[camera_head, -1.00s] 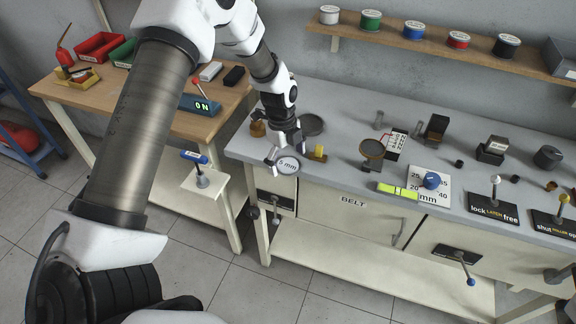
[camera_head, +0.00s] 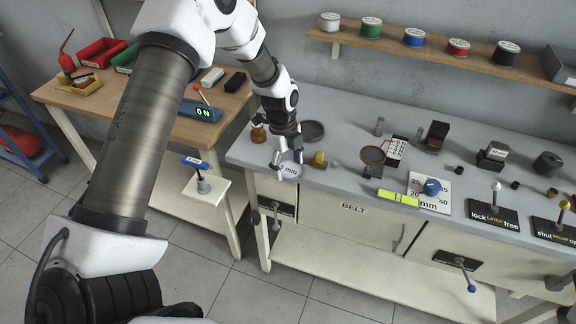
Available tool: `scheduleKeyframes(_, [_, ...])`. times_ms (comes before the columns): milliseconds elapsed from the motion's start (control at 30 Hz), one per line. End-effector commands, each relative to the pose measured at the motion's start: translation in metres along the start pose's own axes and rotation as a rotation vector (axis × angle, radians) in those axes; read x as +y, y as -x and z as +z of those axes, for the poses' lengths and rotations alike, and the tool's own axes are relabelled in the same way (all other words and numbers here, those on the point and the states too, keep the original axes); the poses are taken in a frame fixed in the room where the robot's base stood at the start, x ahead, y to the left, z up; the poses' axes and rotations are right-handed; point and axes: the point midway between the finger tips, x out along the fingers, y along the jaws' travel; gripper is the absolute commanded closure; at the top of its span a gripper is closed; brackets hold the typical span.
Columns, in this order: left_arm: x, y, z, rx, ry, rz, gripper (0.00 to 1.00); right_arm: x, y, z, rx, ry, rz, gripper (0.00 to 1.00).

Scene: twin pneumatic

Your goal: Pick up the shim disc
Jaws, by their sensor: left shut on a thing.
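The shim disc (camera_head: 289,171) is a pale round plate marked "5 mm" at the front left edge of the grey bench in the head view. My left gripper (camera_head: 286,164) comes down over it from above, and its fingers are shut on the disc. The fingers cover the disc's upper part and some of its marking. I cannot tell whether the disc still touches the bench. My right gripper is not in view.
A dark round plate (camera_head: 312,131), a brass part (camera_head: 258,133) and a yellow block (camera_head: 320,158) stand close around the gripper. A dark-topped round stand (camera_head: 373,156) and a blue knob (camera_head: 432,187) are further right. A wooden table (camera_head: 150,115) stands at left.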

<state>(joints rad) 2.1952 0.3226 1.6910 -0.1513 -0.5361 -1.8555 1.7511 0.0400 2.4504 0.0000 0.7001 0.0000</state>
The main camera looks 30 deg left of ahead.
Motion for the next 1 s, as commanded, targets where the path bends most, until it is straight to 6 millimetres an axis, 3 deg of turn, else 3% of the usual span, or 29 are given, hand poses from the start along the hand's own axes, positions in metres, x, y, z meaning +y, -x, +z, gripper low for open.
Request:
scheduleKeyframes(233, [-0.002, 0.031, -0.003, -0.001, -0.001, -0.007, 0.72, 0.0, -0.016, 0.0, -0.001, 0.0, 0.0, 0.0])
scheduleKeyframes(467, [0.029, 0.028, -0.048, -0.002, -0.004, 0.0, 0.72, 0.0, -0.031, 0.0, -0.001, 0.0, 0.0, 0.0])
scheduleKeyframes(733, [0.072, 0.027, -0.113, -0.005, -0.003, -0.002, 0.72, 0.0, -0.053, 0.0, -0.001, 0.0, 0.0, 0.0])
scheduleKeyframes(1000, [0.087, 0.03, -0.138, -0.001, -0.001, -0.003, 0.72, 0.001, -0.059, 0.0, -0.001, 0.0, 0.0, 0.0])
